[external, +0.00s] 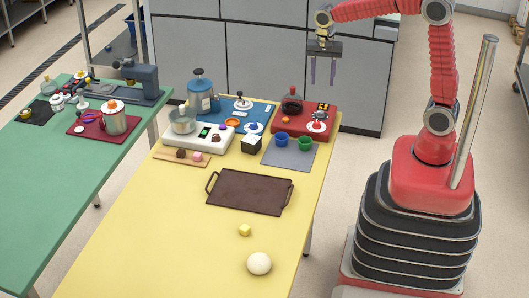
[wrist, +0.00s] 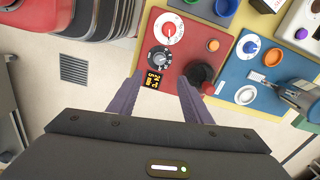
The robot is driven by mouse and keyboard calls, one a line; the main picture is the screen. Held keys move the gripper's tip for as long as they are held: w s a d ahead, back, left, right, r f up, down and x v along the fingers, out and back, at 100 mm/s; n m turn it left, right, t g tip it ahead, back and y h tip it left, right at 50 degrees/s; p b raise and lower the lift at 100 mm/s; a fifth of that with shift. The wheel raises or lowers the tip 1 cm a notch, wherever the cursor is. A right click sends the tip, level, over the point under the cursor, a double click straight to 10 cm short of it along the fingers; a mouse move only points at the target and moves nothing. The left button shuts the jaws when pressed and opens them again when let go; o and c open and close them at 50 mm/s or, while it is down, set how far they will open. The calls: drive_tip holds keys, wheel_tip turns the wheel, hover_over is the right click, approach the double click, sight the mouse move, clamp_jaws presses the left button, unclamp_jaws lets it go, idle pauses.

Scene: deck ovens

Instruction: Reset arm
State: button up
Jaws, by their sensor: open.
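My gripper (external: 323,72) hangs from my red arm in the external view, pointing down beyond the far right corner of the yellow table (external: 140,246). Its two purple fingers are apart with nothing between them. In the wrist view the open gripper (wrist: 152,98) shows above the floor and the edge of a red control unit (wrist: 188,27). The gripper touches nothing that I can see. My arm is raised and bent, with its base at the right of the external view.
The red unit also shows at the yellow table's far end (external: 281,127), near a blue canister (external: 199,100) and a white scale (external: 187,139). A green table (external: 42,200) stands left. Grey cabinets (external: 265,57) stand behind.

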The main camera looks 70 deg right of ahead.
idle(0.3)
drive_tip(key=s+a+r+n+t, duration=0.2)
drive_tip(key=s+a+n, duration=0.2)
drive_tip(key=s+n, duration=0.4)
drive_tip(key=s+a+r+n+t, duration=0.3)
drive_tip(key=s+a+n, duration=0.1)
drive_tip(key=s+n, duration=0.4)
drive_tip(key=shift+s+a+t, duration=0.3)
drive_tip(key=shift+s+a, duration=0.05)
drive_tip(key=shift+s, duration=0.55)
